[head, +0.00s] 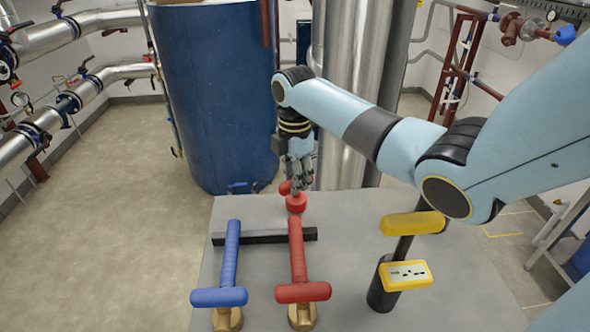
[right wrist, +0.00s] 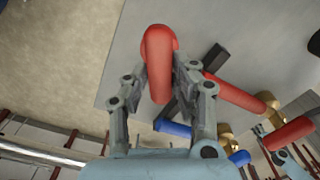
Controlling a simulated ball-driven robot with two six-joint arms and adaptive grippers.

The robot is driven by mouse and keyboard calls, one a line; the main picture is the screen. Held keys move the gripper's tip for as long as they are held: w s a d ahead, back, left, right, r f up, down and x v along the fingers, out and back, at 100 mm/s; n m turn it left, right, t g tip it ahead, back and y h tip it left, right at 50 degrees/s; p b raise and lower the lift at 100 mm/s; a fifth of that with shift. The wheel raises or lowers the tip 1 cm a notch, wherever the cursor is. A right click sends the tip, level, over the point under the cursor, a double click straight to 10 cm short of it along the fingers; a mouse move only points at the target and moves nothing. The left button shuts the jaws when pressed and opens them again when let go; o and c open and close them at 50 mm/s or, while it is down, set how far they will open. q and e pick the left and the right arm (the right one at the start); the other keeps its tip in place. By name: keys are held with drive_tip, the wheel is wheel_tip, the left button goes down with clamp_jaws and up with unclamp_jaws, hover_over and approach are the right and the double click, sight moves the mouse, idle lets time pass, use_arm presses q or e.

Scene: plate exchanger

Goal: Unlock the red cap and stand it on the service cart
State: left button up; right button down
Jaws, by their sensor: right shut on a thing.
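The red cap (head: 296,203), with a rounded red handle, is at the far end of the red pipe (head: 297,250). My right gripper (head: 297,178) reaches down to it from above. In the right wrist view my right gripper (right wrist: 160,85) is shut on the red cap's rounded handle (right wrist: 158,50), one finger on each side. I cannot tell whether the cap touches the red pipe (right wrist: 238,95). A grey flat top (head: 340,215) lies below; I cannot tell whether it is the service cart. My left gripper is not in view.
A blue pipe (head: 230,255) with a blue crossbar lies left of the red pipe, which has a red crossbar (head: 303,292). A black bar (head: 265,237) crosses between them. A yellow handle (head: 412,223) and yellow box (head: 406,274) stand right. A blue tank (head: 210,90) stands behind.

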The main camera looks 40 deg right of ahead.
drive_tip(key=shift+f, duration=0.4)
drive_tip(key=c, duration=1)
unclamp_jaws()
drive_tip(key=shift+r, duration=0.1)
wheel_tip(320, 180, up, 12)
